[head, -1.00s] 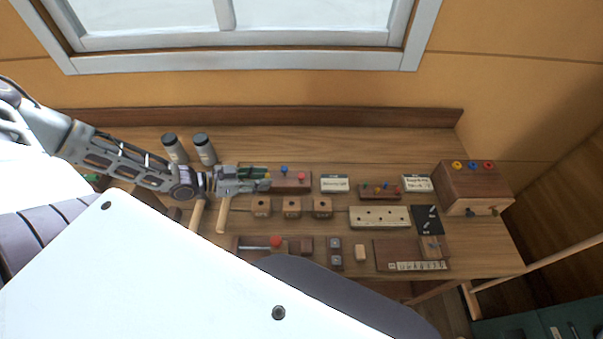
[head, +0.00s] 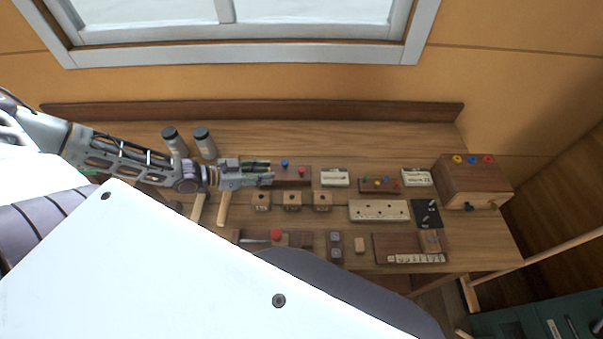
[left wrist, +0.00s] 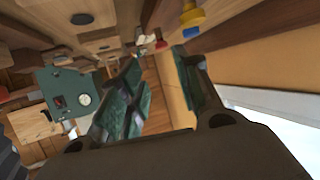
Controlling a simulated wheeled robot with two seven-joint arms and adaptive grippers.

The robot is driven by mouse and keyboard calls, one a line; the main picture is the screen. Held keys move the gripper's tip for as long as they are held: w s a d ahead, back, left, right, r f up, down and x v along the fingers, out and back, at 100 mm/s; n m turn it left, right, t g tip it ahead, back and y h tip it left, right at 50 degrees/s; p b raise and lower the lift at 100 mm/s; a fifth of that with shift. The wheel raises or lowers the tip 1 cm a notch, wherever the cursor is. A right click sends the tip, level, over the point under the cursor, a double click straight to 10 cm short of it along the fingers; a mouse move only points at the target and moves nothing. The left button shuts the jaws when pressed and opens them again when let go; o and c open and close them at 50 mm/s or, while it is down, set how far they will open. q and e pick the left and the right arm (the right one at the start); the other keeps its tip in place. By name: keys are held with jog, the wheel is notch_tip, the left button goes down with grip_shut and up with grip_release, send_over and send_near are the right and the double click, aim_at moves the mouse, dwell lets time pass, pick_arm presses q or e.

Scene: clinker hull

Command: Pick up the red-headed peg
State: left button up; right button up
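A dark wooden block (head: 293,181) lies near the back of the bench in the head view. A red-headed peg (head: 302,169) and a blue-headed peg (head: 285,163) stand in it, the red one to the right. My left gripper (head: 270,174) is at the block's left end, its fingers pointing right, short of the red head. Its green-padded fingers are apart in the left wrist view (left wrist: 160,75), with no held thing visible between them. A small red shape (left wrist: 161,45) shows beyond the fingertips there; I cannot tell whether it is the peg. My right gripper is not in view.
Two dark-capped bottles (head: 204,143) stand behind my left arm. Small wooden blocks (head: 292,201) and a pale board (head: 379,210) lie in front. A rack with small coloured pegs (head: 381,186) and a wooden box (head: 473,177) are to the right. My white body covers the lower left.

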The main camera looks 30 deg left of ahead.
aim_at(302, 175)
pick_arm(q)
jog(key=shift+w+d+f, duration=0.15)
jog(key=shift+w+d, duration=0.1)
jog(key=shift+w, duration=0.1)
jog(key=shift+w+d+f, duration=0.15)
jog(key=shift+w+f, duration=0.05)
jog(key=shift+w, duration=0.15)
jog(key=shift+b+x, duration=2.15)
jog(key=shift+x, duration=0.45)
jog(key=shift+w+d+f+b, duration=0.15)
jog(key=shift+w+f+b, duration=0.05)
jog(key=shift+w+b, duration=0.1)
jog(key=shift+d, duration=0.1)
jog(key=shift+w+d+f, duration=0.1)
jog(key=shift+w, duration=0.1)
